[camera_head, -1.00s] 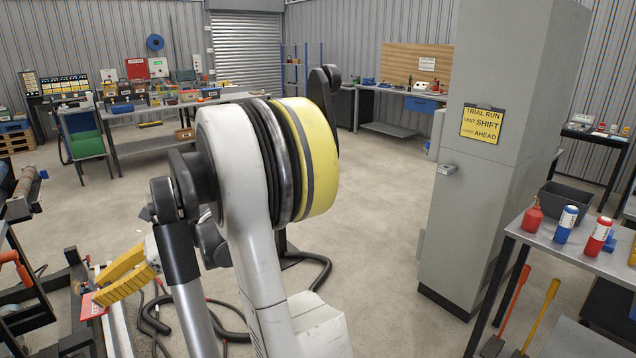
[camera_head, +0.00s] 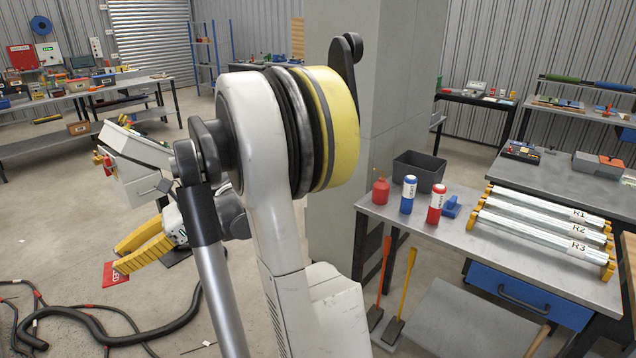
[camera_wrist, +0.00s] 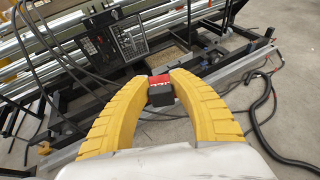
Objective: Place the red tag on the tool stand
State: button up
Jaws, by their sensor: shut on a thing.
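My gripper (camera_head: 146,248) has yellow ribbed fingers and is shut on the red tag (camera_head: 116,272), left of centre in the head view, above the concrete floor. The wrist view shows the red tag (camera_wrist: 160,79) with a dark block between the fingertips of my gripper (camera_wrist: 160,90). White lettering on the tag is too small to read. No stand is labelled as the tool stand. A grey metal bench (camera_head: 455,243) at right carries several items. A pale cabinet (camera_head: 138,170) stands behind my gripper. I cannot tell which is the tool stand.
The right bench holds a red bottle (camera_head: 380,191), a blue can (camera_head: 408,194), a black bin (camera_head: 419,171) and rollers marked R1 to R3 (camera_head: 540,232). A grey pillar (camera_head: 385,90) rises behind it. Black hoses (camera_head: 110,335) lie on the floor. The wrist view shows a dark machine frame (camera_wrist: 200,70).

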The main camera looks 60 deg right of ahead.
aim_at(399, 193)
jog(key=k+l+z, duration=0.1)
jog(key=k+l, duration=0.15)
jog(key=k+l+z, duration=0.15)
jog(key=l, duration=0.3)
jog(key=k+l+z, duration=0.1)
jog(key=k+l, duration=0.25)
jog(key=k+l+z, duration=0.15)
jog(key=l, duration=0.35)
jog(key=k+l+z, duration=0.1)
jog(key=l, duration=0.2)
jog(key=k+l, duration=0.1)
jog(key=l, duration=0.2)
jog(key=k+l+z, duration=0.15)
jog(key=l, duration=0.2)
jog(key=i+j, duration=0.1)
jog(key=i, duration=0.25)
